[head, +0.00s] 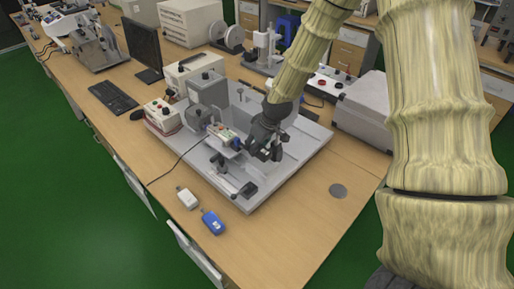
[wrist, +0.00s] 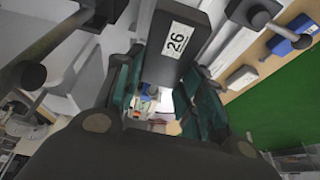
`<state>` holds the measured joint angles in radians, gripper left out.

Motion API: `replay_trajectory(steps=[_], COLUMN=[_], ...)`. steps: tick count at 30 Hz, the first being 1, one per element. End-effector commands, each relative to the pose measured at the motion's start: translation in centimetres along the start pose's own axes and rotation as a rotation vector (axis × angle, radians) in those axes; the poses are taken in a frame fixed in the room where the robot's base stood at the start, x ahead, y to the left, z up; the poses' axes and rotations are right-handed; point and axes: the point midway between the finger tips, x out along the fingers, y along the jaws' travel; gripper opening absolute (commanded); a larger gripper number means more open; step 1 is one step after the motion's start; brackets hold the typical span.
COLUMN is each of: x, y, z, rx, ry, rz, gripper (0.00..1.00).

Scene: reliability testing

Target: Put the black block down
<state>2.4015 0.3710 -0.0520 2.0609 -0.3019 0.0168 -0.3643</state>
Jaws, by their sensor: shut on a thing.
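A black block (wrist: 190,22) with a white label reading "26" sits between the teal-padded fingers of my gripper (wrist: 166,88) in the wrist view. My gripper is shut on it. In the head view my gripper (head: 266,148) points down over the grey metal base (head: 300,156) of a test machine on the wooden bench. There the block is hard to tell from the dark fingers. I cannot tell whether the block's underside touches the base.
A white adapter (head: 187,198) and a blue one (head: 212,222) lie on the bench in front.

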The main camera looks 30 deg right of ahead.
Motion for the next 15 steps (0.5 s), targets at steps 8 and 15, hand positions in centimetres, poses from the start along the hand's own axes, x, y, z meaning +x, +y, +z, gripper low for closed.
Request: replay_trajectory(steps=[8, 15], x=[0.9, 2.8], y=[0.5, 0.5], z=[0.4, 1.2], rx=[0.000, -0.001], ry=[-0.002, -0.001], rz=[-0.001, -0.001], gripper=[0.10, 0.10])
